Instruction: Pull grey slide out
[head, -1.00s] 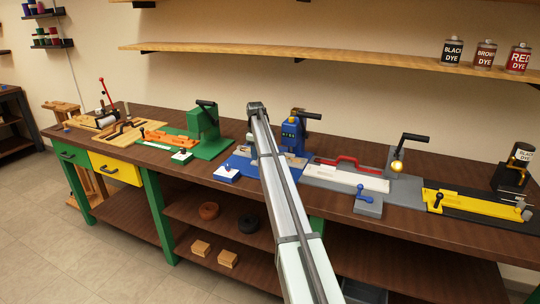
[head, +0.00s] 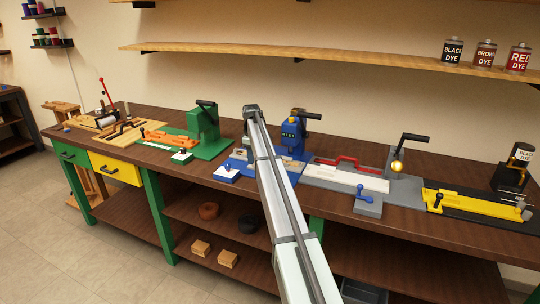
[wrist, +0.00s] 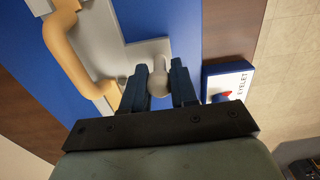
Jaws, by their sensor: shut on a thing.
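In the wrist view, the grey slide (wrist: 137,58) is a light grey flat plate on the blue base (wrist: 178,18). A round pale grey knob (wrist: 159,84) stands at its edge, between the two dark fingers of my gripper (wrist: 160,90). The fingers are shut on this knob, one on each side. A tan curved handle (wrist: 72,50) lies beside the plate, apart from the fingers. In the head view, the blue press (head: 293,133) stands at the back of this station, and my arm hides my gripper and much of the slide.
A small blue-edged box marked EYELET with a red switch (wrist: 223,96) sits right of my fingers. The green station (head: 204,127) is to the left; the grey station with a red handle (head: 335,163) is to the right. The bench front edge is near.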

